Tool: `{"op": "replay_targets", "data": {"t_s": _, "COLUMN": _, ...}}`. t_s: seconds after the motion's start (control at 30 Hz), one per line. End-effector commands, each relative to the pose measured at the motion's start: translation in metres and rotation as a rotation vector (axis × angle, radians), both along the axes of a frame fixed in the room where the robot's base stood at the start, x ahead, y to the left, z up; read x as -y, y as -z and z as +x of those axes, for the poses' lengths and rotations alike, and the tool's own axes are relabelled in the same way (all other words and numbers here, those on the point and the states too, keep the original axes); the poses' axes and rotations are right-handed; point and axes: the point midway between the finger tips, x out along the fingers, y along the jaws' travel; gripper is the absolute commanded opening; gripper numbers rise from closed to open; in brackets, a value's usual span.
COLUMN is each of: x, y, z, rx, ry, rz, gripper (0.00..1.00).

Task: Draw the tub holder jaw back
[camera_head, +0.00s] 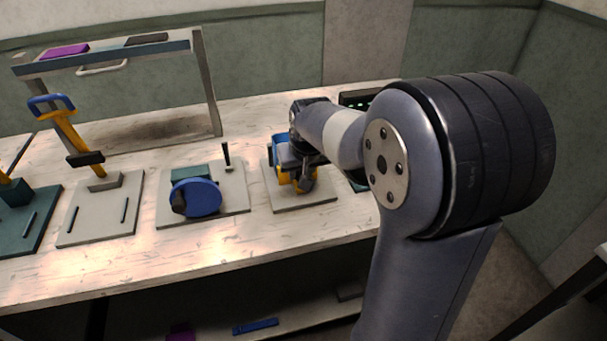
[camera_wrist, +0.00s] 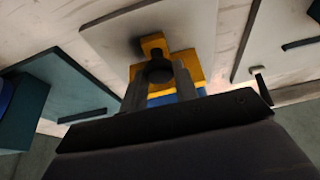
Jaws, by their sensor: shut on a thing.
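The yellow and blue tub holder (camera_head: 280,143) stands on a pale plate (camera_head: 313,202) at the right of the bench, partly hidden by my gripper. In the wrist view its yellow part (camera_wrist: 155,45) lies beyond the fingers, with a strip of blue nearer the palm. My gripper (camera_wrist: 160,84) is shut on a dark round knob (camera_wrist: 158,69) in front of the yellow part. In the head view my gripper (camera_head: 303,178) is at the holder's front. How far the jaw stands from the tub is hidden.
Left of the holder is a plate with a blue disc (camera_head: 196,198) and a thin upright lever (camera_head: 227,156). Further left stands a yellow lever with a blue handle (camera_head: 52,104). A dark box with green lights (camera_head: 357,99) is behind my arm. The bench front strip is clear.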

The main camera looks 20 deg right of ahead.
Motion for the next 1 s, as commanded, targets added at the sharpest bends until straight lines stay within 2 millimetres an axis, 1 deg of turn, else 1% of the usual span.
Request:
{"op": "replay_targets", "data": {"t_s": 0.03, "x": 0.0, "y": -0.0012, "z": 0.0065, "rx": 0.0, "ry": 0.0, "rz": 0.0, "gripper": 0.0}}
{"op": "replay_targets", "data": {"t_s": 0.1, "x": 0.0, "y": -0.0007, "z": 0.0115, "rx": 0.001, "ry": 0.0, "rz": 0.0, "gripper": 0.0}}
{"op": "replay_targets", "data": {"t_s": 0.37, "x": 0.0, "y": -0.0014, "z": 0.014, "rx": 0.008, "ry": 0.0, "rz": 0.0, "gripper": 0.0}}
{"op": "replay_targets", "data": {"t_s": 0.4, "x": 0.0, "y": -0.0015, "z": 0.0142, "rx": 0.009, "ry": 0.0, "rz": 0.0, "gripper": 0.3}}
{"op": "replay_targets", "data": {"t_s": 0.6, "x": 0.0, "y": -0.0008, "z": 0.0133, "rx": 0.005, "ry": 0.0, "rz": 0.0, "gripper": 0.47}}
{"op": "replay_targets", "data": {"t_s": 0.67, "x": 0.0, "y": -0.0006, "z": 0.013, "rx": 0.004, "ry": 0.0, "rz": 0.0, "gripper": 0.5}}
{"op": "replay_targets", "data": {"t_s": 0.87, "x": 0.0, "y": -0.0007, "z": 0.0124, "rx": 0.002, "ry": 0.0, "rz": 0.0, "gripper": 0.5}}
{"op": "replay_targets", "data": {"t_s": 1.0, "x": 0.0, "y": -0.0092, "z": 0.0094, "rx": 0.004, "ry": 0.0, "rz": 0.0, "gripper": 0.5}}
